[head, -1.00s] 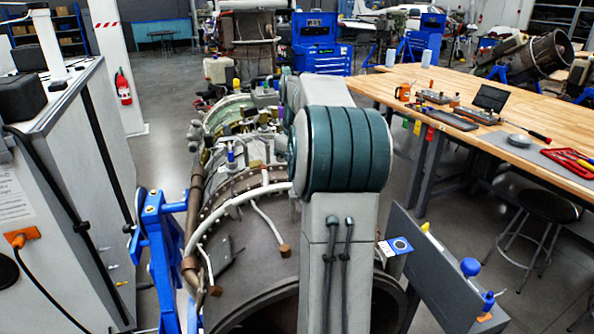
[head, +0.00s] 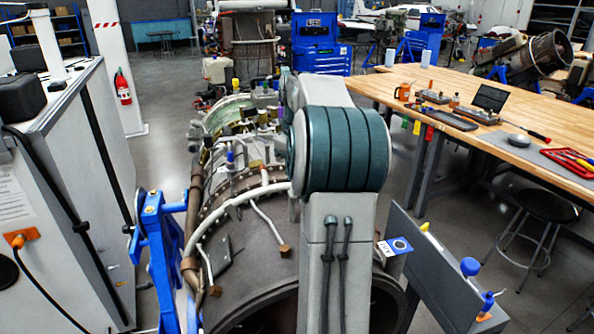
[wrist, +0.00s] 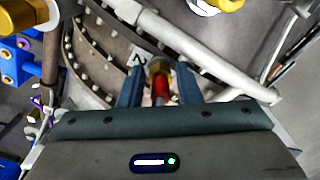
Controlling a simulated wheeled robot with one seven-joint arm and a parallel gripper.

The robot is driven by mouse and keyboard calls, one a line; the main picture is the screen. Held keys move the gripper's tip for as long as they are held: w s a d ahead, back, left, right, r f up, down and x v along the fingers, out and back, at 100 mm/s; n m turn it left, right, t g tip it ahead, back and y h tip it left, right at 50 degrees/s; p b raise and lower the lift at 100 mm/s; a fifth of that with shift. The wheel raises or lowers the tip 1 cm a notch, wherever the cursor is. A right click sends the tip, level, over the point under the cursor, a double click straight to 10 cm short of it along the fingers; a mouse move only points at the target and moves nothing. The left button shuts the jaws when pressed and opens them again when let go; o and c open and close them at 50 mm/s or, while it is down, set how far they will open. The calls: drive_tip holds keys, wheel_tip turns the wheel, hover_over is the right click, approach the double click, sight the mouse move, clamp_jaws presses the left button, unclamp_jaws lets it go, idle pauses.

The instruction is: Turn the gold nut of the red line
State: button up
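The gold nut (wrist: 159,68) sits on the red line (wrist: 161,88) in the middle of the wrist view. My gripper (wrist: 158,76) is open, with one dark blue finger to the left of the nut and the other to the right. Gaps show between the nut and both fingers. A small tag with a dark mark (wrist: 140,58) lies just left of the nut. In the head view my own arm hides the gripper and the nut. The turbine engine (head: 262,240) stands there on a blue stand (head: 155,235).
A pale pipe (wrist: 185,45) runs diagonally past the right finger, close to it. A bolted flange (wrist: 95,60) lies to the left. Yellow-gold fittings (wrist: 130,8) show at the top. A wooden workbench (head: 455,85) stands at the right and a grey cabinet (head: 85,200) at the left.

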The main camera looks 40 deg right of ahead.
drive_tip(key=shift+r, duration=0.1)
wheel_tip(320, 180, up, 14)
drive_tip(key=shift+f, duration=0.2)
idle(0.3)
